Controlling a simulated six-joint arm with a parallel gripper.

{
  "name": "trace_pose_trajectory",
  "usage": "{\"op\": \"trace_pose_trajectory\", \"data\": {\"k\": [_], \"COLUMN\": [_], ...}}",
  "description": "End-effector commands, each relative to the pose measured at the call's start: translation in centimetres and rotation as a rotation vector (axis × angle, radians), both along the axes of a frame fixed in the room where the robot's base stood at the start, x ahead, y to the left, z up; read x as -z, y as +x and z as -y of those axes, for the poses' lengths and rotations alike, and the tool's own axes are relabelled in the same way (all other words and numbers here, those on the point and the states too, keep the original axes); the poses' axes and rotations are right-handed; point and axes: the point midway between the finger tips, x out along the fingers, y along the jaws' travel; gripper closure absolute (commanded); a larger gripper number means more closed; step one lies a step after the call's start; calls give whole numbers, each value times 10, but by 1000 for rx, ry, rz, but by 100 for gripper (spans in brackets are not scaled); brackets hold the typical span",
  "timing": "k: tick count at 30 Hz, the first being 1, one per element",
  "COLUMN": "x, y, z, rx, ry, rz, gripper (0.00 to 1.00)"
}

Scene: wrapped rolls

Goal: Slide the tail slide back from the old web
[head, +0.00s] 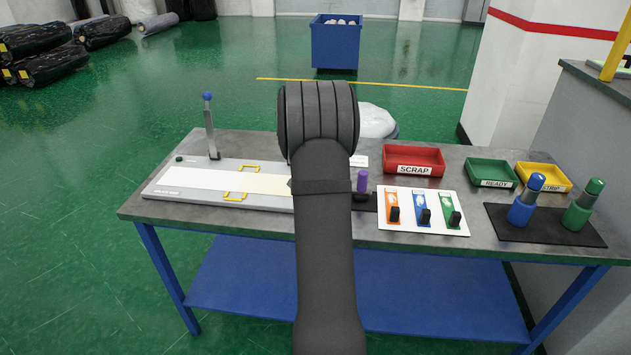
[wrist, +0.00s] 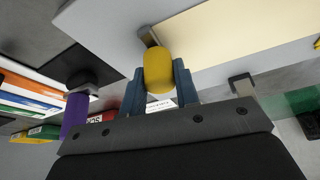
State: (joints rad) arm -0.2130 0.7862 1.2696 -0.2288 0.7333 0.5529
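The old web is a cream strip (head: 222,180) lying along a pale grey plate (head: 165,192) at the left of the bench. In the wrist view the strip (wrist: 225,40) is at the upper right. A yellow knob (wrist: 158,70) on a small metal bracket at the strip's edge looks like the tail slide's handle. My gripper (wrist: 159,88) has its two blue-grey fingers on either side of this knob, with no clear gap, so it looks shut on it. In the head view my arm (head: 322,230) hides the fingers, the knob and the strip's right end.
A purple-topped post (head: 362,181) stands close right of my arm. Further right are a white board (head: 424,228) with coloured holders, a red scrap tray (head: 413,165), green (head: 490,173) and yellow trays (head: 543,177), and two bottle-like tools. An upright blue-knobbed lever (head: 210,125) stands behind the plate.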

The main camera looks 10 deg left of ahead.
Motion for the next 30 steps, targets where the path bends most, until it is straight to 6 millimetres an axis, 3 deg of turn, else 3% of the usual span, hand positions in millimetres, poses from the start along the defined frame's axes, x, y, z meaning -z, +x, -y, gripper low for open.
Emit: {"op": "trace_pose_trajectory", "data": {"k": [5,13,23,24,26,30], "x": [0,-1,0,0,0,0], "y": [0,0,0,0,0,0], "z": [7,51,57,57,57,56], "rx": [2,3,2,3,3,1], "ry": [0,-2,-4,-4,-4,-2], "rz": [-1,-2,-3,-3,-3,-3], "gripper": [100,100,100,64,52,50]}}
